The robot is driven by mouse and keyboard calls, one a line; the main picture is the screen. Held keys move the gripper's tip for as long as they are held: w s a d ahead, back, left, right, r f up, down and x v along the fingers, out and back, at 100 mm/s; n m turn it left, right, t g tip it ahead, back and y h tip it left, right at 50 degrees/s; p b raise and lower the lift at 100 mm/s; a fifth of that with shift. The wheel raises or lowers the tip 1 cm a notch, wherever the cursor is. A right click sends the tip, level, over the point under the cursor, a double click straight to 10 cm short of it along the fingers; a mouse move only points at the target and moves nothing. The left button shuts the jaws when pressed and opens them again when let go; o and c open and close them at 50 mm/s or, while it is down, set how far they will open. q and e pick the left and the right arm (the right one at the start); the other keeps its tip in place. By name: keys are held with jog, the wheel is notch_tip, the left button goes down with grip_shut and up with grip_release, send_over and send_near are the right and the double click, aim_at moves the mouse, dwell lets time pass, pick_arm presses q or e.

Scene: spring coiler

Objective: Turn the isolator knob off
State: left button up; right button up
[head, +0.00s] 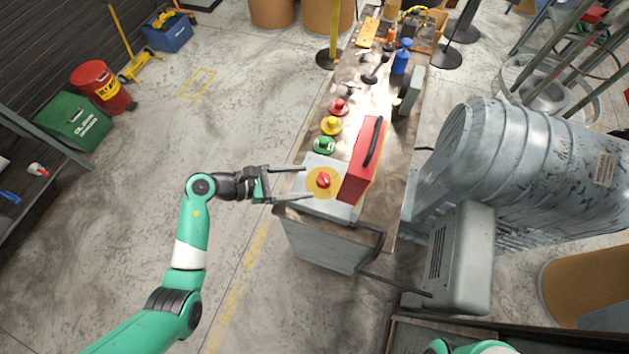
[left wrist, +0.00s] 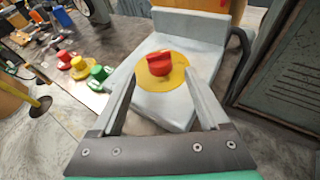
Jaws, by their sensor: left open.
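The isolator knob (head: 323,180) is a red knob on a round yellow plate (head: 312,188), set on a light grey box (head: 322,210) at the near end of the bench. My left gripper (head: 304,182) is open, with its two fingers reaching toward the knob from the left and one on each side of its line. In the left wrist view the knob (left wrist: 166,68) stands just beyond and between the open fingertips (left wrist: 162,85), and nothing is held. I cannot tell whether the fingers touch the plate. My right gripper is not in view.
A red box with a black handle (head: 362,160) stands right beside the knob. Green (head: 323,145), yellow (head: 331,125) and red (head: 338,107) knobs or buttons line the bench behind it. A large grey metal drum (head: 530,150) is to the right.

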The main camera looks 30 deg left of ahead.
aim_at(317, 180)
pick_arm(q)
jog(key=b+x, duration=0.1)
jog(key=x, duration=0.3)
jog(key=shift+w+d+f, duration=0.1)
jog(key=shift+w+d, duration=0.05)
grip_shut()
